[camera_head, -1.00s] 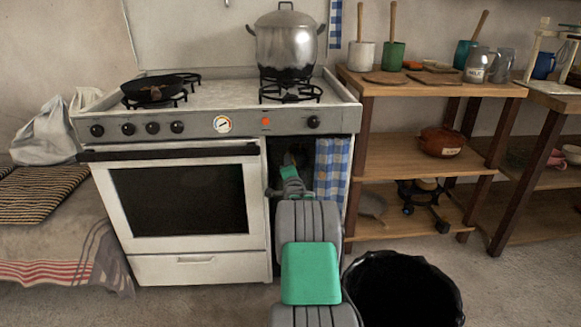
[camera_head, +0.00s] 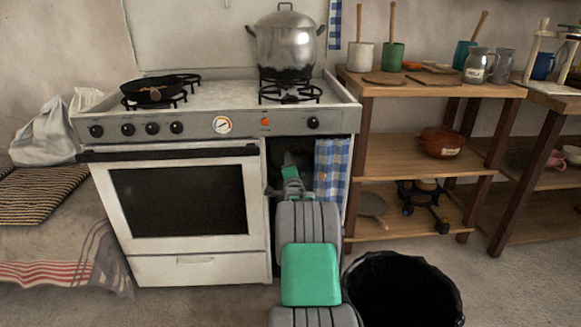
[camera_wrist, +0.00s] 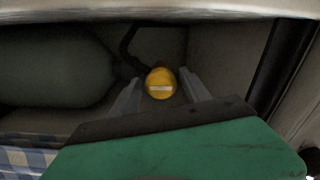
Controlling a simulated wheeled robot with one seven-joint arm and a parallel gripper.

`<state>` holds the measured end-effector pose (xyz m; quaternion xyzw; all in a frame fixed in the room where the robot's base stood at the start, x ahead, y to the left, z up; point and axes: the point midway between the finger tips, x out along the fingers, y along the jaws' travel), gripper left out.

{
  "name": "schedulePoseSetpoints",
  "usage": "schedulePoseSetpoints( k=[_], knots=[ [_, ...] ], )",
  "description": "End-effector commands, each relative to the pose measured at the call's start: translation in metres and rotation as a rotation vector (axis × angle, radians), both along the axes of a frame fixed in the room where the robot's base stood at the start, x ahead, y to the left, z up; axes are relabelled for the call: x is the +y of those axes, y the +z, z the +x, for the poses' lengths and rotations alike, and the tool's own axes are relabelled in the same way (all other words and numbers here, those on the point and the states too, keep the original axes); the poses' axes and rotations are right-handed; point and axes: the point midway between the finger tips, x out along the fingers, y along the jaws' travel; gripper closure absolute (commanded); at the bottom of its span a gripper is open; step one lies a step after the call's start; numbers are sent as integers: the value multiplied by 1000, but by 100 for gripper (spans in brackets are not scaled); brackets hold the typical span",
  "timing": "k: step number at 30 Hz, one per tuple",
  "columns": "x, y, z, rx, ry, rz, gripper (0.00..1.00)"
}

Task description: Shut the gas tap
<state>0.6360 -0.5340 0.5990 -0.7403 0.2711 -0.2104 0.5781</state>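The gas tap (camera_wrist: 160,84) is a round yellow knob with a pale bar across its face, lying level in the wrist view. My gripper (camera_wrist: 159,78) is open, with one grey finger on each side of the tap. Gaps show between the fingers and the knob; I cannot tell how far the fingertips reach along it. A dark rounded gas cylinder (camera_wrist: 50,66) lies to the left, and a dark hose (camera_wrist: 128,48) runs beside the tap. In the head view my arm reaches into the opening right of the oven, and the tap is hidden there.
The stove (camera_head: 180,190) walls the opening on the left. A blue checked curtain (camera_head: 332,170) hangs at its right side. A black bin (camera_head: 400,290) stands on the floor beside my arm. Wooden shelves (camera_head: 400,157) are further right. A pot (camera_head: 287,45) stands on the stove.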

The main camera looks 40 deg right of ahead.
Motion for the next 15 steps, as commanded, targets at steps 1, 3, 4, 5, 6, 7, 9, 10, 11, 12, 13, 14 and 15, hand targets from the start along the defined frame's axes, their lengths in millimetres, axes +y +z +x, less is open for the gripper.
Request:
schedulePoseSetpoints(
  k=[1, 3, 4, 5, 6, 7, 9, 10, 11, 12, 13, 14, 15],
  knots=[
    [0, 1, 0, -1, 0, -1, 41],
    [0, 1, 1, -1, 0, -1, 41],
    [0, 1, 1, -1, 1, 0, 41],
    [0, 1, 1, -1, 1, -1, 41],
    [0, 1, 1, -1, 1, -2, 41],
    [1, 1, 0, -1, 1, -2, 41],
    [2, 3, -2, -1, 0, -2, 41],
    [4, 3, -4, -1, 0, -2, 41],
    [6, 4, -7, 0, 0, -1, 41],
    [10, 5, -12, 0, 0, -1, 41],
    [14, 5, -17, 1, 0, -1, 41],
    [18, 6, -22, 1, 0, -1, 41],
    [24, 6, -29, 0, 1, 0, 41]
  ],
)
